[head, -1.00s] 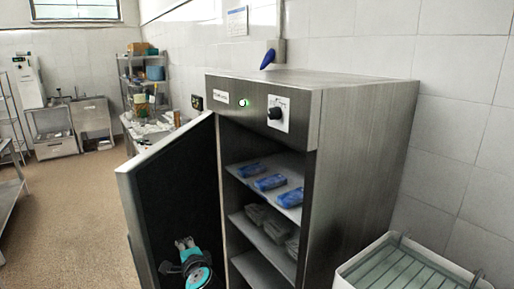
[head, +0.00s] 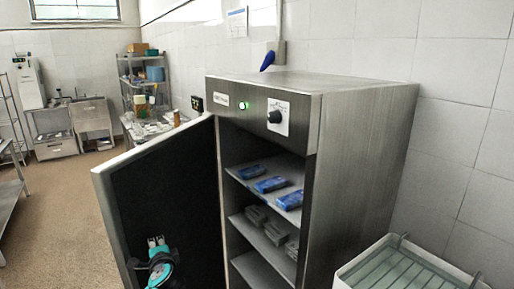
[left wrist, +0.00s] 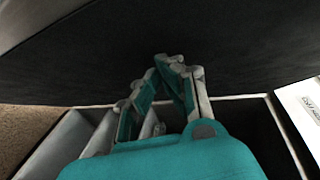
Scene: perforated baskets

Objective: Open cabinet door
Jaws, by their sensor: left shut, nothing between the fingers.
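The metal cabinet (head: 365,150) stands at the right of the head view. Its door (head: 165,185) is swung wide open to the left, with its dark inner face showing. My left gripper (head: 157,242) is in front of the lower part of that inner face. In the left wrist view the gripper (left wrist: 168,62) has its fingertips together, empty, at the dark door panel; I cannot tell whether they touch it. My right gripper is not in view.
Blue packs (head: 270,184) lie on the upper cabinet shelf and grey packs (head: 266,225) on the one below. A white basket (head: 410,268) stands at the lower right. The floor (head: 70,215) left of the door is clear.

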